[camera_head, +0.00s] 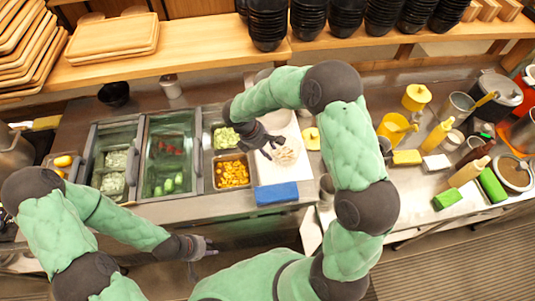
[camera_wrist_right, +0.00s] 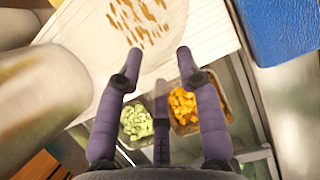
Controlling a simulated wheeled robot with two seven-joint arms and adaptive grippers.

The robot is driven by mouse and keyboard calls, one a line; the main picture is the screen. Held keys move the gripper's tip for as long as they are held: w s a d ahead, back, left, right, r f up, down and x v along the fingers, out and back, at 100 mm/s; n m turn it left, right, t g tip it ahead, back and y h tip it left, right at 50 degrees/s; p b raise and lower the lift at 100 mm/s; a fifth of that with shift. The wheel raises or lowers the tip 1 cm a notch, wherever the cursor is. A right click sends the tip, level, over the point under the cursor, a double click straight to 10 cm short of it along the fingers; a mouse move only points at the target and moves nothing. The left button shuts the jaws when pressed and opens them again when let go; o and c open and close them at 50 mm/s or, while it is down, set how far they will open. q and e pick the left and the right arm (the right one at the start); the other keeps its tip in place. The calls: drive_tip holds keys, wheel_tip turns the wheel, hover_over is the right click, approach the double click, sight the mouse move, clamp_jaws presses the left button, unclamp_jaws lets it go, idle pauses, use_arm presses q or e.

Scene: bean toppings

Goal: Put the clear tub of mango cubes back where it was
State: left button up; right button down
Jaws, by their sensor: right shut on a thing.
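Orange mango cubes (camera_head: 233,174) lie in a tub in the counter well, just left of the white board. They also show in the right wrist view (camera_wrist_right: 183,104), partly behind a finger. My right gripper (camera_head: 280,147) is over the white board. In the right wrist view its fingertips (camera_wrist_right: 160,54) are spread around the near edge of a pale, see-through-looking round thing with brown bits (camera_wrist_right: 145,20). The grip itself is hard to make out. My left gripper (camera_head: 211,247) hangs in front of the counter, its fingers apart and empty.
The white board (camera_head: 290,192) has a blue block (camera_head: 277,194) at its front edge. A tub of green cubes (camera_head: 226,138) sits behind the mango. Lidded wells (camera_head: 170,150) are to the left. Bottles and yellow containers (camera_head: 415,97) crowd the right counter.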

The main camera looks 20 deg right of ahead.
drive_tip(key=shift+w+d+f, duration=0.1)
drive_tip(key=shift+w+f, duration=0.05)
drive_tip(key=shift+f, duration=0.85)
drive_tip(key=shift+w+d+f, duration=0.1)
drive_tip(key=shift+w+f, duration=0.05)
drive_tip(key=shift+f, duration=0.8)
drive_tip(key=shift+f, duration=0.2)
drive_tip(key=c, duration=0.8)
unclamp_jaws()
drive_tip(key=v, duration=1.2)
drive_tip(key=shift+r+p, duration=0.2)
drive_tip(key=shift+p, duration=0.1)
